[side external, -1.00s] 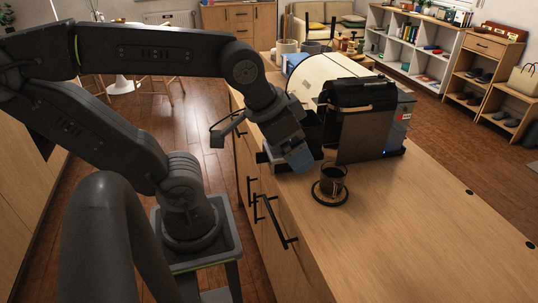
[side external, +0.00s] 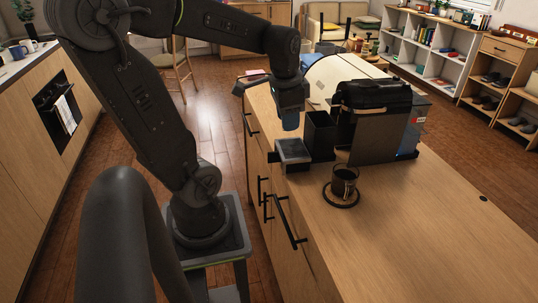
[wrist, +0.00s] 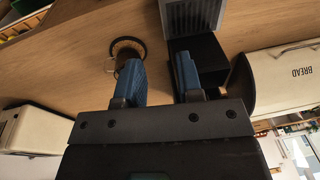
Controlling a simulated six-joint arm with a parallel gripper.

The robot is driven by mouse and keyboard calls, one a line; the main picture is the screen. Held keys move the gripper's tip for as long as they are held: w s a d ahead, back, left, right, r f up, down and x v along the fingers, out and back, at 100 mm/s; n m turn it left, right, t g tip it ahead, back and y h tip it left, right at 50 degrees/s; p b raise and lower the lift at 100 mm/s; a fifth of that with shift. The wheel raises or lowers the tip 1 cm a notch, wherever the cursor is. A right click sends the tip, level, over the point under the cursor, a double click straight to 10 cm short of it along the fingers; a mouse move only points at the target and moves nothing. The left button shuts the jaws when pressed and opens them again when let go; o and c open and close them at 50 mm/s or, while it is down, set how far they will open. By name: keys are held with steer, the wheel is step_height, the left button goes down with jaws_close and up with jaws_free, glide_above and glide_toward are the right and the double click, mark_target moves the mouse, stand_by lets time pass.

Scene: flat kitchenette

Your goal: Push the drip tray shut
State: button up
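The drip tray (side external: 293,151), with a grey top and black front, sticks out to the left of the dark coffee machine (side external: 372,128) over the counter's edge. An upright black box (side external: 320,136) stands between them. My gripper (side external: 290,121) points down above the tray's far side, apart from it. A grey slatted surface, apparently the tray top (wrist: 193,15), shows at the top edge there. How the tray meets the machine is hidden.
A dark glass cup (side external: 344,180) stands on a round black coaster (side external: 341,201) in front of the machine. A cream bread bin (wrist: 290,75) is beyond the machine. Drawer handles (side external: 283,228) project from the counter front. The near counter (side external: 400,245) is clear.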

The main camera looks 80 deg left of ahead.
steer(key=g+h, duration=0.1)
glide_above(269, 154)
steer(key=f, duration=0.2)
step_height(269, 154, down, 14)
steer(key=shift+a+r, duration=0.15)
steer(key=shift+r, duration=0.05)
jaws_close()
stand_by(0.5)
